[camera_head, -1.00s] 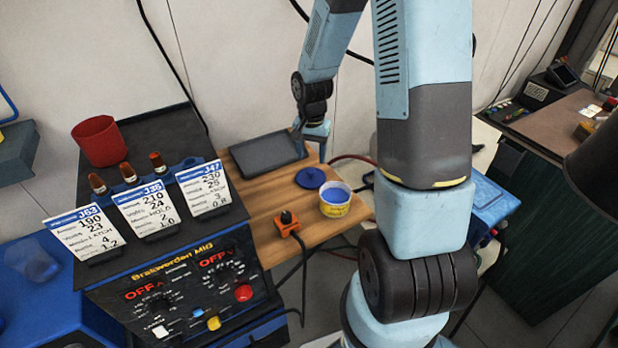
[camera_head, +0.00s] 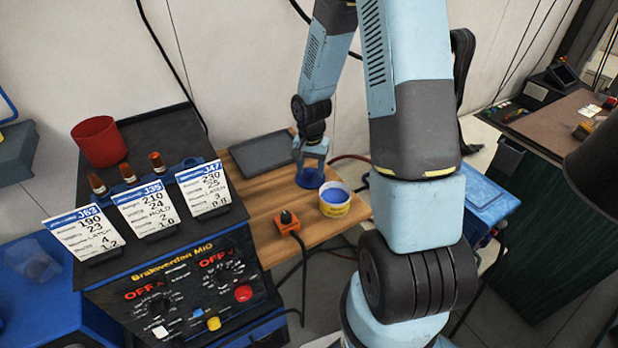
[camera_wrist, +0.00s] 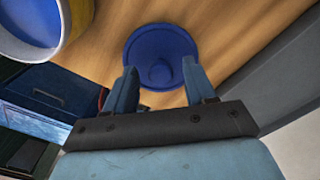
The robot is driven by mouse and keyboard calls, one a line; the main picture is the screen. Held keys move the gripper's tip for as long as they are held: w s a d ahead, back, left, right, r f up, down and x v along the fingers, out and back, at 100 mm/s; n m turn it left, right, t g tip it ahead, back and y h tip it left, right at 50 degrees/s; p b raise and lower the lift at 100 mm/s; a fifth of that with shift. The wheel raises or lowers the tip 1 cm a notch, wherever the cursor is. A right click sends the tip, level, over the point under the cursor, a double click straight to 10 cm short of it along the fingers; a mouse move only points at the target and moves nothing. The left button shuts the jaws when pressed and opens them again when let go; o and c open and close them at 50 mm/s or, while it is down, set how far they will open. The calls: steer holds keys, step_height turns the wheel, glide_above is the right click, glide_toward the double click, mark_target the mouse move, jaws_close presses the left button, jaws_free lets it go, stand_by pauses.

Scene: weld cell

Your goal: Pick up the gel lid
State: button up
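The gel lid (camera_head: 308,179) is a round blue disc lying on the wooden shelf. In the wrist view the lid (camera_wrist: 160,46) shows a raised knob at its middle. My gripper (camera_head: 312,160) is just above the lid in the head view and partly covers it. The gel tub (camera_head: 335,205), yellow and white with blue gel, stands to the right of the lid.
The wooden shelf (camera_head: 262,205) also holds a dark tray (camera_head: 262,155) at the back and an orange clamp (camera_head: 287,222) in front. The welding machine (camera_head: 180,285) with its cards stands to the left. In the wrist view the tub (camera_wrist: 65,40) is at upper left.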

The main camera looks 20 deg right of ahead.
jaws_close()
steer(key=shift+r, duration=0.1)
stand_by(0.3)
